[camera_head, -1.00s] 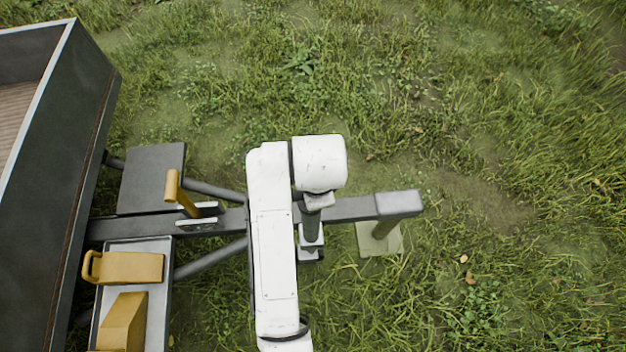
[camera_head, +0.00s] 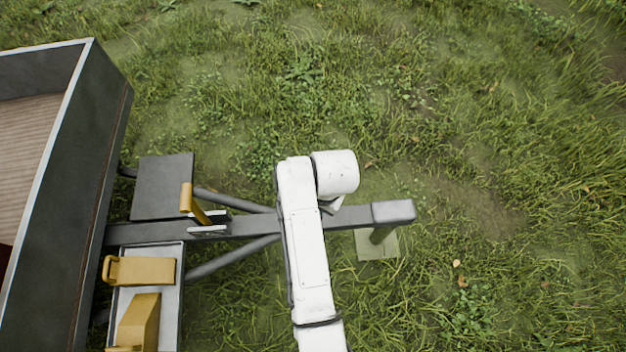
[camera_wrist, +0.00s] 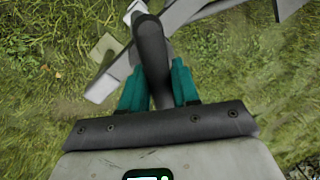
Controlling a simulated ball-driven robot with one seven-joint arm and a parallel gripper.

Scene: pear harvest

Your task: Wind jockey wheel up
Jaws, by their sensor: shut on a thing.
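My gripper (camera_wrist: 156,88) has teal fingers on both sides of a dark round grip, taken as the jockey wheel handle (camera_wrist: 152,52), and is shut on it. The handle runs up the wrist view to a pale end piece near the top. In the head view my white arm crosses over the drawbar (camera_head: 258,227) and hides my gripper, the handle and the jockey wheel. The drawbar also shows behind the handle in the wrist view (camera_wrist: 108,83).
The trailer (camera_head: 75,180) stands at the left. A yellow lever (camera_head: 187,198) rises from the drawbar. Yellow blocks (camera_head: 140,271) sit on a tray beside it. A pale pad (camera_head: 377,246) lies under the coupling end (camera_head: 394,212). Open grass lies above and right.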

